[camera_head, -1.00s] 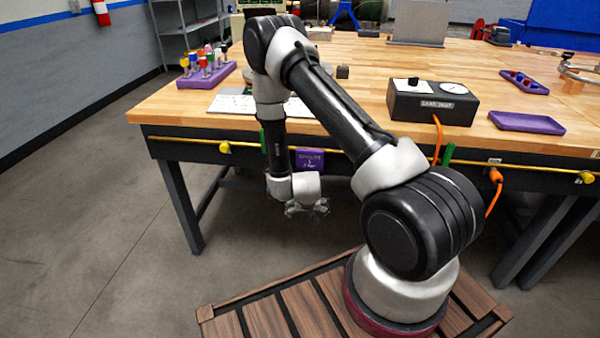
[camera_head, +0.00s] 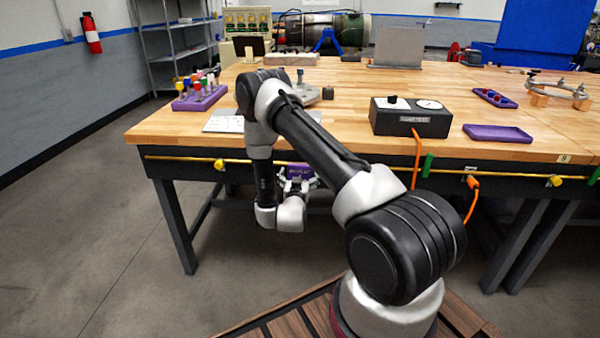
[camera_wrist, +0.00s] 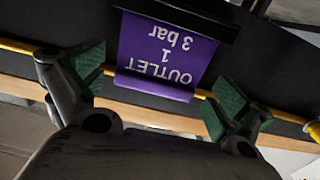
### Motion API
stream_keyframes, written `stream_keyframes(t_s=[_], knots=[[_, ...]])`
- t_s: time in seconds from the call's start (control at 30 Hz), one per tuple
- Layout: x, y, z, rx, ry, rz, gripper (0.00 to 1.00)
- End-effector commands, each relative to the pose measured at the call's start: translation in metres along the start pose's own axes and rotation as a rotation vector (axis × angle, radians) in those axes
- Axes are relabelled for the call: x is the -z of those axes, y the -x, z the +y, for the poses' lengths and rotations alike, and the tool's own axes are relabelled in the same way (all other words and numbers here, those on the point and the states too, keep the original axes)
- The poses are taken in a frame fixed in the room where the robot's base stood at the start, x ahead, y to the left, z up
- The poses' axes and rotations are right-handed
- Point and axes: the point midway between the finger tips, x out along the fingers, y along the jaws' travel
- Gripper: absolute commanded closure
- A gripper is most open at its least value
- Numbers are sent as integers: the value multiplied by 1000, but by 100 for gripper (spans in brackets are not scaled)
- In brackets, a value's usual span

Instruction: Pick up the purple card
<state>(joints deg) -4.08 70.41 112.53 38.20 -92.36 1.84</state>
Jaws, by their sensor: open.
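The purple card (camera_head: 299,171) hangs at the front side of the workbench, by the yellow rail. In the wrist view the card (camera_wrist: 165,55) appears upside down, with "OUTLET 1 3 bar" in white, and its end at the top of the picture meets a dark holder (camera_wrist: 180,15). My gripper (camera_head: 296,184) is at the card, partly covering it in the head view. In the wrist view my gripper (camera_wrist: 162,85) is open, one green-padded finger on each side of the card, with gaps between. How far the card reaches between the pads is unclear.
The yellow rail (camera_head: 205,162) runs along the bench front near my gripper. An orange cable (camera_head: 416,160) hangs from the black box (camera_head: 412,118). A purple tray (camera_head: 498,133) and a rack of colored items (camera_head: 200,97) stand on the bench. Floor at left is clear.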

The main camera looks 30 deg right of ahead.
Motion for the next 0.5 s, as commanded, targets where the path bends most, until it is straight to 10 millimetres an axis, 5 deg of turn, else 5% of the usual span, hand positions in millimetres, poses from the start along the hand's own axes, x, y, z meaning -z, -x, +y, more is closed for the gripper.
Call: stream_keyframes(t_s=[0.2, 0.43, 0.5], knots=[[0, -27, 0, 0, 0, 0, 0], [0, -29, 0, 1, 1, -1, 0], [0, -29, 0, 1, 1, -1, 11]])
